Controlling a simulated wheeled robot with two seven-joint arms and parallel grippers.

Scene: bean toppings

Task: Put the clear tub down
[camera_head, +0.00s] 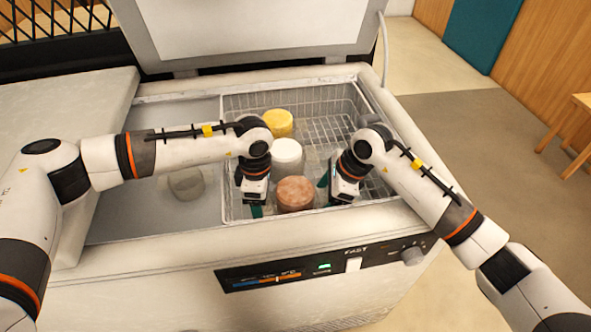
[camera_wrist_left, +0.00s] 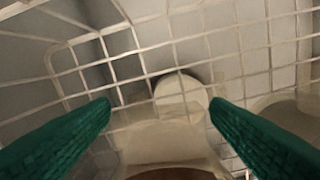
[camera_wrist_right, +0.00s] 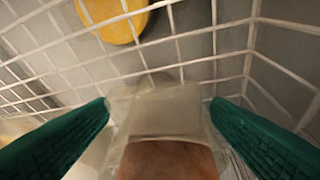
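A clear-walled tub with a brown top (camera_head: 295,193) is at the front of the wire basket, between my two grippers. My left gripper (camera_head: 257,208) is at its left side and my right gripper (camera_head: 329,195) at its right side. In the left wrist view the green fingers are wide apart, with the tub's clear wall (camera_wrist_left: 165,140) low between them. In the right wrist view the fingers are also wide apart, with the clear wall (camera_wrist_right: 162,112) between them. Whether the fingers touch the tub, and whether its base rests on the basket floor, I cannot tell.
The wire basket (camera_head: 350,92) sits inside the open chest freezer. A white-topped tub (camera_head: 286,153) and a yellow-topped tub (camera_head: 278,122) stand behind the brown one. Another clear tub (camera_head: 186,184) stands left of the basket. The basket's right rear has free room.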

